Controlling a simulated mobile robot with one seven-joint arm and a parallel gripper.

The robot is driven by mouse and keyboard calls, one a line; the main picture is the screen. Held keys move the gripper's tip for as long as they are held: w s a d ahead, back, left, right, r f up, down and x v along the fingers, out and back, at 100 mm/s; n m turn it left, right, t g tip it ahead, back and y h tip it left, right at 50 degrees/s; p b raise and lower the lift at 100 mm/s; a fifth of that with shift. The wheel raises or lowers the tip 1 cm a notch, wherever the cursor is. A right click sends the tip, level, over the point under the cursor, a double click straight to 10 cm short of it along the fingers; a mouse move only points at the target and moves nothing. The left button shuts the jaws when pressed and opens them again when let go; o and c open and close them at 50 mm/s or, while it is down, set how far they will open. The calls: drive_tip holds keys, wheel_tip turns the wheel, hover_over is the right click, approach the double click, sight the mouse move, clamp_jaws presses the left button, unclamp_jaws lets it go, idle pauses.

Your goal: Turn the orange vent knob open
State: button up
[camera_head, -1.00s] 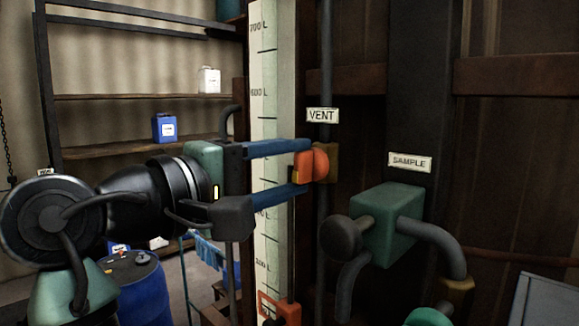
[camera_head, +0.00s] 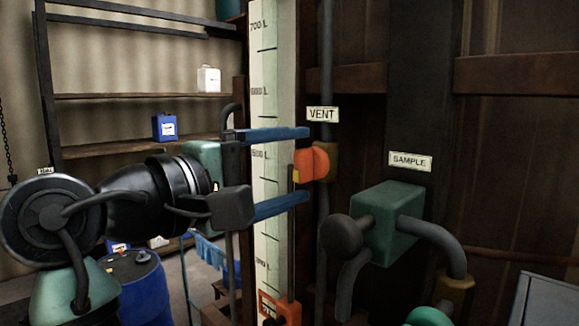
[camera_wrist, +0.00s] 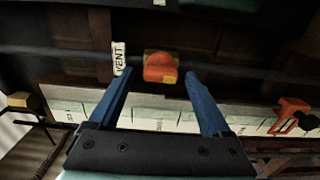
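The orange vent knob (camera_head: 316,162) sits on a brass-coloured fitting (camera_head: 332,162) on the dark vertical pipe, below the VENT label (camera_head: 322,115). A yellow mark shows on its left edge. My gripper (camera_head: 308,165) is open, with one blue finger above the knob and one below, both clear of it. In the wrist view the knob (camera_wrist: 160,68) lies between the fingertips of my gripper (camera_wrist: 159,74), with a gap on each side. The VENT label (camera_wrist: 119,58) is beyond the left finger there.
A green sample valve box (camera_head: 385,222) with a dark round handle (camera_head: 341,236) stands to the lower right under the SAMPLE label (camera_head: 410,161). The white level scale (camera_head: 264,90) runs behind the fingers. Another orange part (camera_head: 278,306) is low down.

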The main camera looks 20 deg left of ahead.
drive_tip(key=v, duration=1.3)
idle(0.4)
